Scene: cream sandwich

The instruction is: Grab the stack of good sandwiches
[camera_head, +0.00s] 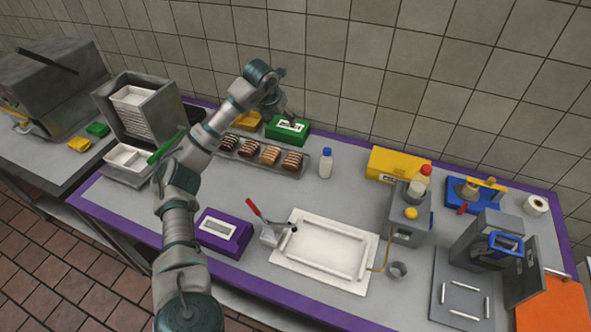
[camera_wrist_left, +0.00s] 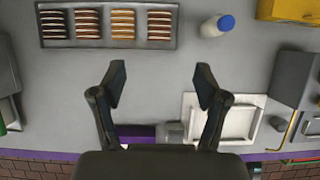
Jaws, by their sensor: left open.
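Sandwich stacks lie in a row on a long grey tray (camera_head: 306,164). The tray (camera_wrist_left: 107,44) also shows at the top of the left wrist view, with stacks (camera_wrist_left: 123,22) side by side. I cannot tell which stack counts as good. My left gripper (camera_head: 287,110) is raised above the back of the counter, near the green box. In the left wrist view its fingers (camera_wrist_left: 161,82) are spread and empty, with bare counter between them. My right gripper is not in view.
A blue-capped white bottle (camera_head: 326,163) stands just right of the tray. A green box (camera_head: 287,130) is behind it. A white framed tray (camera_head: 372,262), a purple box (camera_head: 222,232) and a grey dispenser (camera_head: 408,225) stand nearer. Bare counter lies in front of the sandwich tray.

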